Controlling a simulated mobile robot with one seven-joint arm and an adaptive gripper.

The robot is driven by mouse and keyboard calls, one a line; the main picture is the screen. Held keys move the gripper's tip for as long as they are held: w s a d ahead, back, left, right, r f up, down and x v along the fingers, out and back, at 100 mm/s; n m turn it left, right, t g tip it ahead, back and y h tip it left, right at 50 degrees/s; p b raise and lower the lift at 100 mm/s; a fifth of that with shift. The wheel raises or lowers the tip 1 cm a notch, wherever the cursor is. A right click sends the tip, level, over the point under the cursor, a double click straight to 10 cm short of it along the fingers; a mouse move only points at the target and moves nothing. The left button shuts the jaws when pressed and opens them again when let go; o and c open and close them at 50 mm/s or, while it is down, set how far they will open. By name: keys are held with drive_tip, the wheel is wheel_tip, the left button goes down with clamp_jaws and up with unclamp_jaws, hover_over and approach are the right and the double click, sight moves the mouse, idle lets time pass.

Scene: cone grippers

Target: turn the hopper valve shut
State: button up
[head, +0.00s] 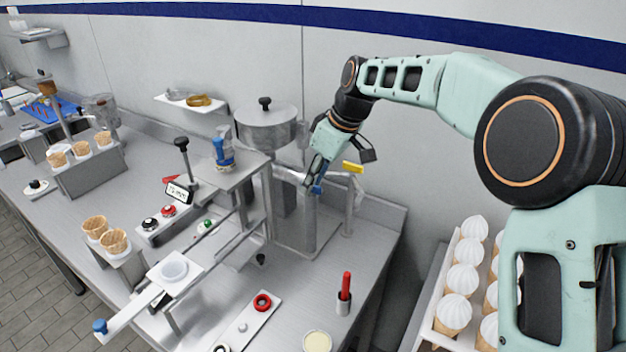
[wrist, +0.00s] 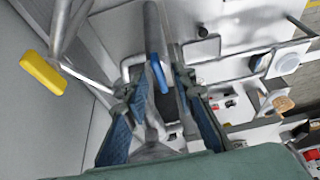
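The hopper (head: 267,130) is a grey lidded vessel with a black knob, left of my gripper. A blue lever (head: 317,190) sits low on the pipework by my gripper; it looks like the hopper valve's handle. In the wrist view the blue lever (wrist: 159,75) lies ahead of the gap between my fingers, tilted slightly along a grey pipe. My gripper (head: 314,182) is open, pointing down, and its fingers stand apart in the wrist view (wrist: 165,105). I cannot tell whether a finger touches the lever.
A yellow handle (head: 353,167) on another pipe stands right of my gripper; it also shows in the wrist view (wrist: 42,74). A red-handled tool (head: 346,287) stands in a holder in front. A tray of white-topped cones (head: 452,312) is at the right.

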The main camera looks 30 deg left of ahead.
clamp_jaws()
drive_tip(key=m+t+b, duration=0.1)
drive_tip(key=m, duration=0.2)
drive_tip(key=shift+s+m, duration=0.15)
drive_tip(key=shift+m, duration=0.15)
drive_tip(key=m+t, duration=0.1)
drive_tip(key=m, duration=0.1)
drive_tip(key=m+t+h, duration=0.1)
drive_tip(key=m, duration=0.1)
drive_tip(key=shift+s+a+m+b, duration=0.15)
drive_tip(key=shift+m+b, duration=0.15)
drive_tip(key=shift+b, duration=0.05)
drive_tip(key=m+h, duration=0.1)
drive_tip(key=m, duration=0.1)
drive_tip(key=m+t+h, duration=0.1)
drive_tip(key=m, duration=0.2)
drive_tip(key=shift+a+r, duration=0.1)
drive_tip(key=shift+a, duration=0.05)
drive_tip(key=shift+a+m+h+p, duration=0.1)
drive_tip(key=shift+m+h+p, duration=0.85)
drive_tip(key=shift+m, duration=1.35)
